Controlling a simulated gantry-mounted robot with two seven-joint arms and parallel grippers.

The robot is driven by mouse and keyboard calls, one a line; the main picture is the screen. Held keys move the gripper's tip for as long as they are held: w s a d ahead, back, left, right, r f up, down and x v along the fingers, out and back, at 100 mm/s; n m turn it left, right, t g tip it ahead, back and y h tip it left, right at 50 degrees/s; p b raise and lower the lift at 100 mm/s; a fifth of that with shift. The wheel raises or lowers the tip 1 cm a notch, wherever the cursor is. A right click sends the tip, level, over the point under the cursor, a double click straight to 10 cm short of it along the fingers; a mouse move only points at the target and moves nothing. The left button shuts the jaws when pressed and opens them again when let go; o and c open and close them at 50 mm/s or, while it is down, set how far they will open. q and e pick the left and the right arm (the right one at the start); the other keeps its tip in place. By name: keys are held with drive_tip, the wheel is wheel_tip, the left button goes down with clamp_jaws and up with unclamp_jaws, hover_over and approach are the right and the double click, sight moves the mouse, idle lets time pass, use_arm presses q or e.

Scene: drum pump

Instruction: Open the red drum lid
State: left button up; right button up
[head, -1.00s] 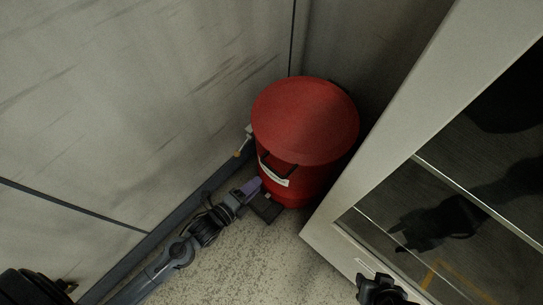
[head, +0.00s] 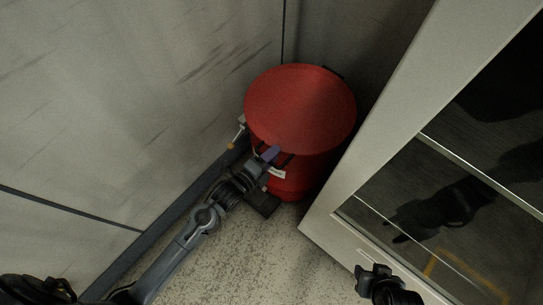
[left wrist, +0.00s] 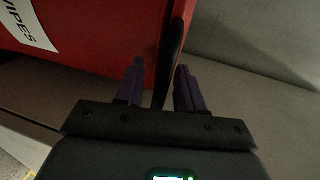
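The red drum (head: 290,180) stands in the corner, with its round red lid (head: 300,105) lying closed on top. A black handle and a white label show on its front, partly hidden by my left gripper (head: 268,157), which is at the drum's front just below the lid rim. In the left wrist view the gripper's two purple fingers (left wrist: 160,85) are apart. A black bar (left wrist: 171,55) runs between them beside the red drum wall (left wrist: 95,40); contact is not clear. Part of my right gripper (head: 372,272) shows at the bottom; its fingers are too dark to read.
Grey wall panels (head: 130,100) close in on the left and behind. A pale cabinet frame (head: 385,120) with dark glass stands close on the drum's right. Speckled floor (head: 250,255) is clear in front. A dark block (head: 262,204) sits at the drum's foot.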

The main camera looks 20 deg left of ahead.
use_arm(q)
drive_tip(key=shift+f, duration=0.15)
clamp_jaws()
